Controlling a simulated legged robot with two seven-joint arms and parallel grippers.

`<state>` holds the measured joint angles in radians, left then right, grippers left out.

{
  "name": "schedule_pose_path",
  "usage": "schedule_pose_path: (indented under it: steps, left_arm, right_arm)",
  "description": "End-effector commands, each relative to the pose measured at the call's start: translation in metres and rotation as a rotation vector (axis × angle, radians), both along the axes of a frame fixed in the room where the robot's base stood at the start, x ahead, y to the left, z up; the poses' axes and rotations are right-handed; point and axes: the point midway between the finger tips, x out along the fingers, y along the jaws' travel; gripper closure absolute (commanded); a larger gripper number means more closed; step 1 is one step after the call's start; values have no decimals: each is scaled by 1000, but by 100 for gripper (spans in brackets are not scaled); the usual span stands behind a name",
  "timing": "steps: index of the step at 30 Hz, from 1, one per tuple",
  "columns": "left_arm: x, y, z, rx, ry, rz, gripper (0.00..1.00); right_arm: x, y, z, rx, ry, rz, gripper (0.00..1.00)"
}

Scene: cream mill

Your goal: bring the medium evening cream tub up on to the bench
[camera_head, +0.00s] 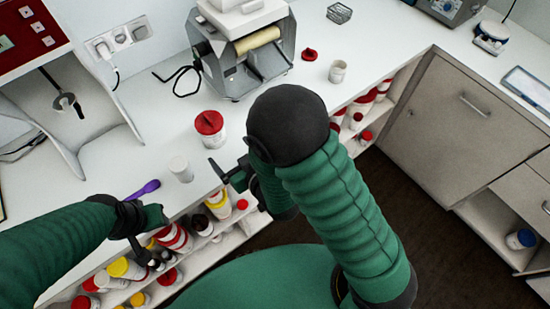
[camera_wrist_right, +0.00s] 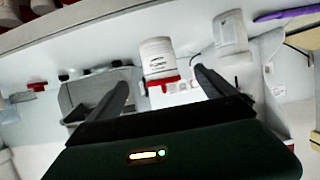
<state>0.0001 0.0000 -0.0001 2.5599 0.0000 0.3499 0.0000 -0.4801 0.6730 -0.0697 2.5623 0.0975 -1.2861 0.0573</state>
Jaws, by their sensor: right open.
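A white tub with a red lid (camera_head: 209,128) stands upright on the bench top (camera_head: 270,118). My right gripper (camera_head: 219,178) is open just in front of it at the bench's front edge. In the right wrist view the tub (camera_wrist_right: 158,57) shows upside down between the two fingers of my right gripper (camera_wrist_right: 160,78), which do not visibly press on it. I cannot read its label, so its size and kind are unclear. My left gripper (camera_head: 148,244) is low over the shelf below the bench; its fingers are too dark and small to judge.
A small white jar (camera_head: 180,169) and a purple spoon (camera_head: 142,190) lie near the bench edge. A grey mill (camera_head: 236,60) stands behind. Several tubs and bottles crowd the shelf (camera_head: 235,236) below. A beige jar (camera_head: 338,71) and red lid (camera_head: 309,54) are further right.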

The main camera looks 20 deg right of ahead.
Motion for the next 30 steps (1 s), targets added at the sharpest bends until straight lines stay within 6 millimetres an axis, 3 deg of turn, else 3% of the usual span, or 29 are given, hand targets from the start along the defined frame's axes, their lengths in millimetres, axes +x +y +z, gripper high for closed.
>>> schedule_pose_path:
  steps: [3,6,8,12,15,19,30]
  left_arm:
    - [0,0,0,0,1,0,64]
    - [0,0,0,0,1,0,64]
    - [0,0,-1,0,1,0,64]
    - [0,0,-1,0,0,0,64]
    - [0,0,-1,0,0,0,64]
    - [0,0,-1,0,0,0,64]
    - [0,0,-1,0,0,0,64]
  right_arm:
    - [4,-26,-3,-23,123,-61,6]
    - [-7,-64,-7,-59,325,-134,6]
    - [-25,-89,-7,-82,464,-176,6]
    - [-81,-135,2,-124,750,-247,6]
    - [-115,-152,11,-140,882,-275,6]
    - [-133,-160,15,-149,954,-286,6]
    - [-134,-159,14,-151,959,-285,6]
